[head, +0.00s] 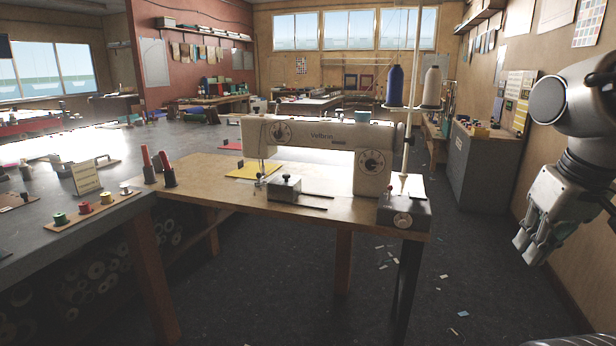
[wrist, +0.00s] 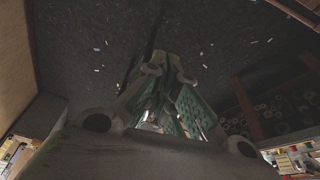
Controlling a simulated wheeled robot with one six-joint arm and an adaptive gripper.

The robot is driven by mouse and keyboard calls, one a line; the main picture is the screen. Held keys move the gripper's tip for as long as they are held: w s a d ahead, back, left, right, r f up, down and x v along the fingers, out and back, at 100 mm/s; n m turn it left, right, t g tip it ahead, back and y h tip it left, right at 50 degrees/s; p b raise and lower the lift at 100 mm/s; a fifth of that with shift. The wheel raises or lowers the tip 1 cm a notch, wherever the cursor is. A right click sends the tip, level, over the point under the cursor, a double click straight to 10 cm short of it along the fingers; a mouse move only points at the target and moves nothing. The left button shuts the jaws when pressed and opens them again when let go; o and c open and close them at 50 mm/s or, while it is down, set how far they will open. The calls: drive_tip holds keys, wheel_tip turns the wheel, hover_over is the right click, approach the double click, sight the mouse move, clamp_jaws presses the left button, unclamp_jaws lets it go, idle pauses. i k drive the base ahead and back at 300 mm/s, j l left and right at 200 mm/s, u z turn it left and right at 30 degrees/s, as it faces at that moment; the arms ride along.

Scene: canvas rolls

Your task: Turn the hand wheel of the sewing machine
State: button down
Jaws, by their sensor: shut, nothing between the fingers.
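The cream sewing machine (head: 318,136) stands on a wooden table (head: 222,178) in the middle of the head view. Its front carries a round dial at the left and a larger one at the right. The hand wheel is not clear; only a thin dark part shows at the machine's right end, behind the thread stand's post. My gripper (head: 530,248) hangs at the right, well apart from the machine and table, fingers pointing down. In the wrist view, my gripper (wrist: 163,62) is shut and empty above the dark floor.
A thread stand with a blue spool (head: 394,86) and a cream spool (head: 432,87) rises by the machine's right end. A grey box with a round knob (head: 403,219) sits at the table's right corner. Open floor lies between table and my arm.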

sight(399, 139)
drive_tip(key=i+l+u, duration=0.1)
drive_tip(key=l, duration=0.35)
drive_tip(key=i+l+u, duration=0.1)
drive_tip(key=l, duration=0.35)
drive_tip(key=i+l+u, duration=0.1)
drive_tip(key=l, duration=0.4)
drive_tip(key=i+l+u, duration=0.1)
drive_tip(key=l, duration=0.35)
drive_tip(key=i+l+z, duration=0.15)
drive_tip(key=l, duration=0.15)
drive_tip(key=i+l+z, duration=0.2)
drive_tip(key=l, duration=0.1)
